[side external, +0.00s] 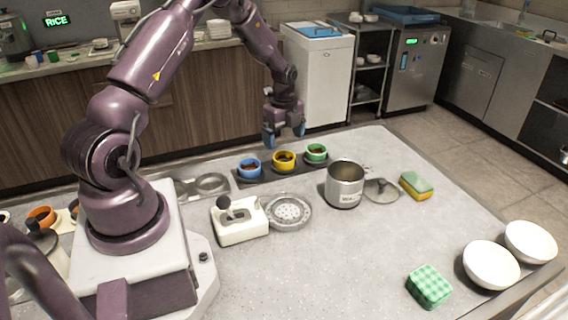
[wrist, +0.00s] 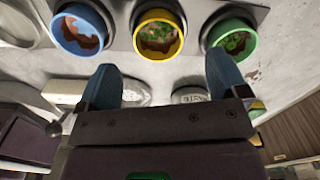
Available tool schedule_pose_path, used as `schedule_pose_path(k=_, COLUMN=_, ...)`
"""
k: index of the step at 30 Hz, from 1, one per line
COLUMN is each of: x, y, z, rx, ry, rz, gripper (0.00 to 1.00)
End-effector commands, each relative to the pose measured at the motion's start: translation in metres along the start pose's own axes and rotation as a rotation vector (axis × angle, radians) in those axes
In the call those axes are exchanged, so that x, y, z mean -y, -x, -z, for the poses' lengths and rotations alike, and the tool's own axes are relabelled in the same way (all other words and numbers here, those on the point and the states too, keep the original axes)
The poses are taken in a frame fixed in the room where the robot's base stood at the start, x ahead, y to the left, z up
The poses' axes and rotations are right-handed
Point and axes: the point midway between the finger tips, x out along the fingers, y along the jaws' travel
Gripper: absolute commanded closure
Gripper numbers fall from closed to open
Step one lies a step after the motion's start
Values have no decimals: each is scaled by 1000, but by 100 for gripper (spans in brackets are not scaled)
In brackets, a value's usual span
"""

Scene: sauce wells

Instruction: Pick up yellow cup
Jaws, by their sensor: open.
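The yellow cup (side external: 284,161) stands in the middle of a dark tray (side external: 266,174), between a blue cup (side external: 249,168) on its left and a green cup (side external: 316,153) on its right. The wrist view shows the yellow cup (wrist: 158,35) at the top centre with brownish and green contents. The blue cup (wrist: 80,30) and green cup (wrist: 230,40) flank it there. My gripper (side external: 284,142) is open and empty, just above the yellow cup in the side view. In the wrist view its blue fingers (wrist: 165,85) are spread, with the yellow cup beyond their tips.
A metal pot (side external: 345,184), a lid (side external: 381,191), a perforated round dish (side external: 289,212) and a white box with a dark knob (side external: 240,222) stand nearby. Sponges (side external: 416,186) and white bowls (side external: 491,265) lie at the right. The front middle of the table is clear.

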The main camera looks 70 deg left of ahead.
Motion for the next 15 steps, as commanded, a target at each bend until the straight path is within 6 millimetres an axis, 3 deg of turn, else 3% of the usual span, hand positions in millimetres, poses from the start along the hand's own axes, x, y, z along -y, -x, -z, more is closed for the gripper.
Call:
schedule_pose_path(k=5, x=-1, y=-12, z=1, rx=0, ry=0, rz=-1, gripper=8)
schedule_pose_path(k=15, x=-4, y=-56, z=5, rx=1, ry=2, rz=0, gripper=8)
